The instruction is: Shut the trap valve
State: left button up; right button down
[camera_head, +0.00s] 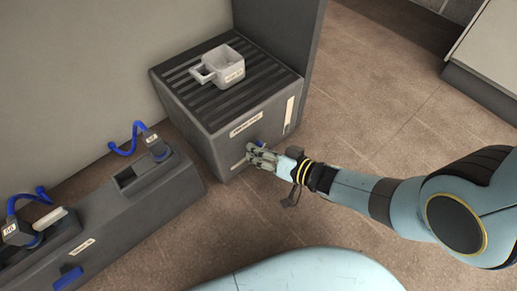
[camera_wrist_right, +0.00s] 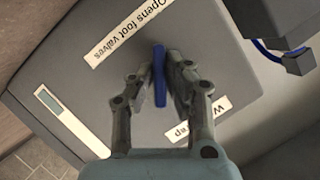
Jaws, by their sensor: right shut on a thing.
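The blue lever (camera_wrist_right: 159,78) stands out from the front face of a dark grey unit (camera_head: 223,163). My right gripper (camera_head: 252,156) is at that face and shut on the lever, with one finger on each side of it in the right wrist view. Only a bit of blue (camera_head: 261,144) shows beside the fingers in the head view. A label ending in "ap" (camera_wrist_right: 203,121) is partly hidden by a finger, and a label reading "Opens foot valves" (camera_wrist_right: 128,30) is on the same face. My left gripper is out of view.
A pale grey square cup with a handle (camera_head: 225,68) stands on the unit's slatted top. A grey trough (camera_head: 130,218) with blue-corded blocks (camera_head: 155,146) lies to the left. A tall panel (camera_head: 283,32) rises behind the unit. Brown floor to the right is open.

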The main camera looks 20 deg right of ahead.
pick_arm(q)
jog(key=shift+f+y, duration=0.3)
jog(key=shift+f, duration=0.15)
pick_arm(e)
jog(key=n+h, duration=0.3)
jog(key=n, duration=0.1)
jog(key=shift+s+n+t, duration=0.1)
jog(key=shift+n+t, duration=0.2)
jog(key=shift+n, duration=0.1)
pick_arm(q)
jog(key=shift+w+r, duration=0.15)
pick_arm(e)
jog(key=c, duration=1.3)
grip_release()
jog(key=shift+c, duration=0.2)
jog(key=shift+a+r, duration=0.1)
notch_tip(320, 180, up, 10)
jog(key=shift+f, duration=0.1)
